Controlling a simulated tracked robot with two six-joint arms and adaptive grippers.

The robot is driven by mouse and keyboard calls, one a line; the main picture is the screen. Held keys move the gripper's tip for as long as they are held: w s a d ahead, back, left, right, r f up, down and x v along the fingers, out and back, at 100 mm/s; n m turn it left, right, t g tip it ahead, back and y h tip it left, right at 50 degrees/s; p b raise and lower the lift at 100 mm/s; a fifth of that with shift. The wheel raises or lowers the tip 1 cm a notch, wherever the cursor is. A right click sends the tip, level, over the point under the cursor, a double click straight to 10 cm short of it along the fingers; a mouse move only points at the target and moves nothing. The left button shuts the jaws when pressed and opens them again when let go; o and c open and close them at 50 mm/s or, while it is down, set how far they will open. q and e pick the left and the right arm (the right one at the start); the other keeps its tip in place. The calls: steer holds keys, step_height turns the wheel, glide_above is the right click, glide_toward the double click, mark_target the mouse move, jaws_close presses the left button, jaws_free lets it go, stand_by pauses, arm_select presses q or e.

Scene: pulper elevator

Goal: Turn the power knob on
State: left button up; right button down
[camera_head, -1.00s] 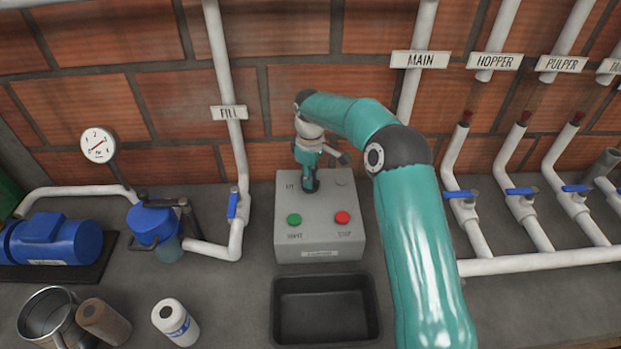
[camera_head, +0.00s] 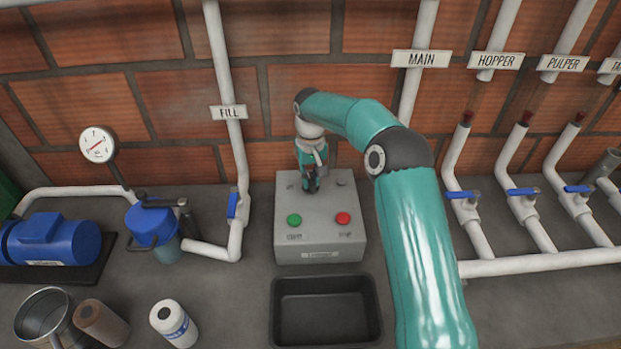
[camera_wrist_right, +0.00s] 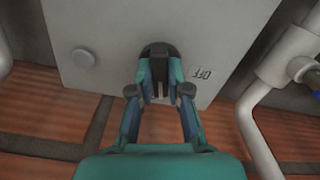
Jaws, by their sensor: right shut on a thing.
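The grey control box (camera_head: 291,235) stands on the bench in the middle of the head view. It has a green button (camera_head: 294,220) and a red button (camera_head: 342,218) on its face. My right gripper (camera_head: 310,187) reaches down over the box's upper part. In the right wrist view, the two fingers of my right gripper (camera_wrist_right: 159,92) are shut on the dark power knob (camera_wrist_right: 158,50). An OFF label (camera_wrist_right: 202,73) shows beside the knob there. The knob is mostly hidden by the gripper in the head view. My left gripper is not in view.
A black tray (camera_head: 327,281) lies in front of the box. The FILL pipe with a blue valve handle (camera_head: 233,204) stands to the left. More white pipes with blue handles (camera_head: 462,194) stand to the right.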

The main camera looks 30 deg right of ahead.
mark_target(310, 179)
steer(key=shift+w+r, duration=0.1)
steer(key=shift+r, duration=0.05)
stand_by(0.3)
steer(key=c, duration=1.1)
jaws_free()
step_height(310, 179, up, 12)
steer(key=shift+f, duration=0.15)
